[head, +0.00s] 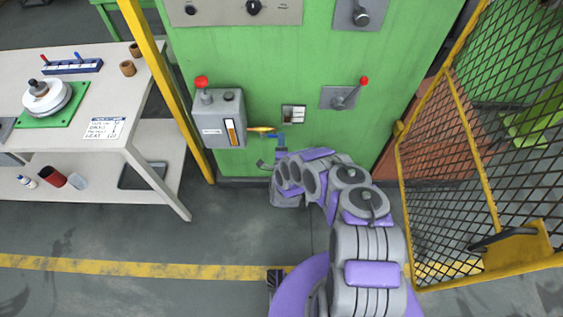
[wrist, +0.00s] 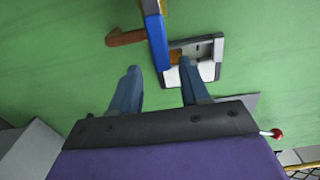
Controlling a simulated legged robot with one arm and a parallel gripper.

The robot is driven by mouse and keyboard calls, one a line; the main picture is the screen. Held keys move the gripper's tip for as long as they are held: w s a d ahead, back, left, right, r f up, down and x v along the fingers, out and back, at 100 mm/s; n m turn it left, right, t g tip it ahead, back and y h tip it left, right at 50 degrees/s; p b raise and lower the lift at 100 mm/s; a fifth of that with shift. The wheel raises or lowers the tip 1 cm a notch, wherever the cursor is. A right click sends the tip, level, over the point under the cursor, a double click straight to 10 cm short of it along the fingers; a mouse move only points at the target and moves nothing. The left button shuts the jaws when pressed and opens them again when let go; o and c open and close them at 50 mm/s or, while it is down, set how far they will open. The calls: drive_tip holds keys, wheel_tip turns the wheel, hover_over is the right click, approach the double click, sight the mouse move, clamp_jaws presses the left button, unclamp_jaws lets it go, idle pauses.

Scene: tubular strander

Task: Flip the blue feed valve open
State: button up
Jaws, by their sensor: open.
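The blue feed valve (head: 281,142) sits at the end of a short brass pipe (head: 262,129) on the green machine wall, right of a grey box. In the wrist view the blue valve part (wrist: 155,32) is a long bar coming down from the top edge, with a brown-orange piece beside it. My gripper (wrist: 158,68) is open, its two fingers apart. The bar's lower end lies between the fingertips in the picture; I cannot tell whether they touch it. In the head view my gripper is just below the valve, mostly hidden by my arm.
The grey box (head: 218,121) has a red knob and a sight gauge. A white-framed switch plate (head: 293,114) is close above the valve. A red-tipped lever (head: 346,97) is to the right. A workbench (head: 60,115) stands left, a yellow mesh fence (head: 480,150) right.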

drive_tip(key=s, duration=1.2)
drive_tip(key=shift+s+a, duration=0.15)
drive_tip(key=shift+s, duration=0.1)
